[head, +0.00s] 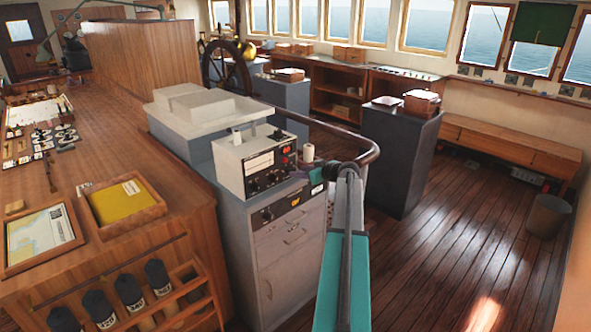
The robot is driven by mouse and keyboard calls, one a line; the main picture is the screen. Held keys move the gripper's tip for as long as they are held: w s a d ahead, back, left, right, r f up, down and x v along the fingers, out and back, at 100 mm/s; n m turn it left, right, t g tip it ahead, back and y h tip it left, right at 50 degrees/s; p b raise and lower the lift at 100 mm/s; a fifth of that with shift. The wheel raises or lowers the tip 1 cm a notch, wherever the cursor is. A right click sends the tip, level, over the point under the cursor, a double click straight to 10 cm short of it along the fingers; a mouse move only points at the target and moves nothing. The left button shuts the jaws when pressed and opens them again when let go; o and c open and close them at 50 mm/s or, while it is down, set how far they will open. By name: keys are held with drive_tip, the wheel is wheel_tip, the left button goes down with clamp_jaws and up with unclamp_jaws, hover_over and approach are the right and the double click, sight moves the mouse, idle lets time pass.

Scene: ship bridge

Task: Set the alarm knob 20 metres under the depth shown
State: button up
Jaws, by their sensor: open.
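A pale grey instrument box (243,165) stands on the grey cabinet in the middle of the head view. Its front has a light chart-like window (260,164), several dark knobs and a small red-lit spot (286,151). The depth figure and the knob markings are too small to read, and I cannot tell which knob is the alarm knob. My teal and grey arm rises from the bottom, and my gripper (314,174) is small and dark just right of the box's front. It appears empty and apart from the knobs. Its fingers are hard to make out.
The grey cabinet (285,255) has drawers and a panel with an orange display (294,202). A curved handrail (362,150) passes behind my arm. A wooden chart table (130,165) with trays is at left.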

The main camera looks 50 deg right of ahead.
drive_tip(key=shift+p+x, duration=0.55)
drive_tip(key=shift+x, duration=1.3)
clamp_jaws()
drive_tip(key=shift+f+m+y+b, duration=0.2)
drive_tip(key=shift+m+y+b, duration=0.1)
drive_tip(key=shift+b, duration=0.55)
drive_tip(key=m+t+y+b, duration=0.1)
drive_tip(key=m+y+b, duration=0.1)
drive_tip(key=m+b, duration=0.2)
drive_tip(key=m+t+y+b, duration=0.2)
drive_tip(key=m+b, duration=0.3)
drive_tip(key=m, duration=0.2)
drive_tip(key=f+m+t+y+b, duration=0.1)
drive_tip(key=m+t+y+b, duration=0.1)
drive_tip(key=m+b, duration=0.3)
drive_tip(key=shift+s+d, duration=0.1)
drive_tip(key=shift+d, duration=0.3)
drive_tip(key=shift+b, duration=0.3)
